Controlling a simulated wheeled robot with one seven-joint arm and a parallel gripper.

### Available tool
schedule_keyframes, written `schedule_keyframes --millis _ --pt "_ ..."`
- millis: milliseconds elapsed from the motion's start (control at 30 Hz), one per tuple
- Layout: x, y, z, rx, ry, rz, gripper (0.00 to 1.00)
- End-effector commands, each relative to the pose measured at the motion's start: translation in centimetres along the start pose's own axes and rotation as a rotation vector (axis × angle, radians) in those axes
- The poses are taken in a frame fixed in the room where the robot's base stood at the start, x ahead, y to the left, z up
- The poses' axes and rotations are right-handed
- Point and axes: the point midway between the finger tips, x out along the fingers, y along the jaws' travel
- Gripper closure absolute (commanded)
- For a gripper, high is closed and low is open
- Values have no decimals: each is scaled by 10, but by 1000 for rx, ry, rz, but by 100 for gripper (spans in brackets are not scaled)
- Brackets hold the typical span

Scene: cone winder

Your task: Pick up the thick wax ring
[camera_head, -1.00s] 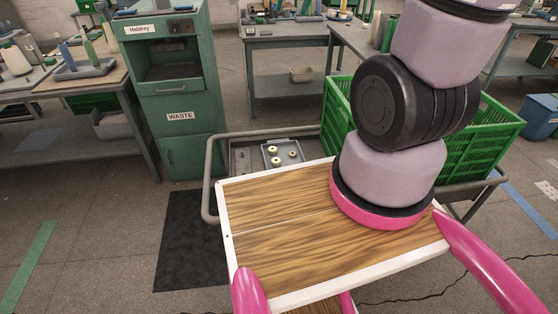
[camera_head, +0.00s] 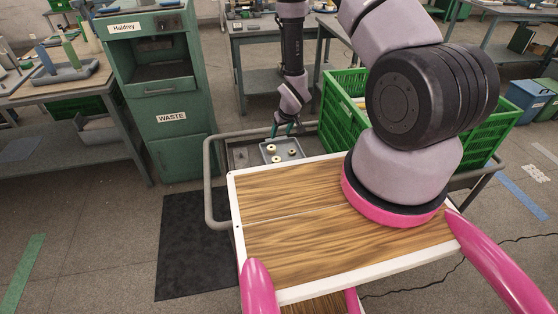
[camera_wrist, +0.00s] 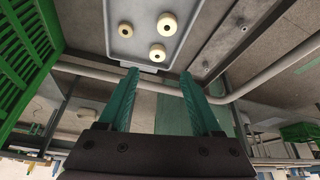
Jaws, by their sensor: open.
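Three pale cream wax rings lie apart in a shallow grey tray. In the wrist view, one ring (camera_wrist: 125,30) is at left, one (camera_wrist: 167,24) at upper right and one (camera_wrist: 157,53) nearest the fingers. The right one looks rather tall, but I cannot tell surely which is the thick wax ring. In the head view they are small in the tray (camera_head: 298,159). My gripper (camera_wrist: 159,74), with teal fingers, is open and empty; its tips point toward the tray's near edge in the wrist view. In the head view my gripper (camera_head: 283,131) is above the tray's far side.
The tray sits on a grey trolley with a tubular rail (camera_head: 208,185). A green crate (camera_head: 342,100) stands to its right. A green waste cabinet (camera_head: 165,95) is at left. My wooden top is in front.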

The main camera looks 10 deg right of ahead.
Motion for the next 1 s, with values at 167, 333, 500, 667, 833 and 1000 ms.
schedule_keyframes --millis 167,333,500,667,833,1000 --pt "35 -9 38 -38 -15 -22 34" --pt "53 -11 46 -47 -15 -27 34" --pt "80 -12 45 -47 -15 -27 34" --pt "95 -12 45 -47 -15 -26 34" --pt "112 -14 44 -47 -14 -27 34" --pt "137 -16 43 -47 -15 -27 34"
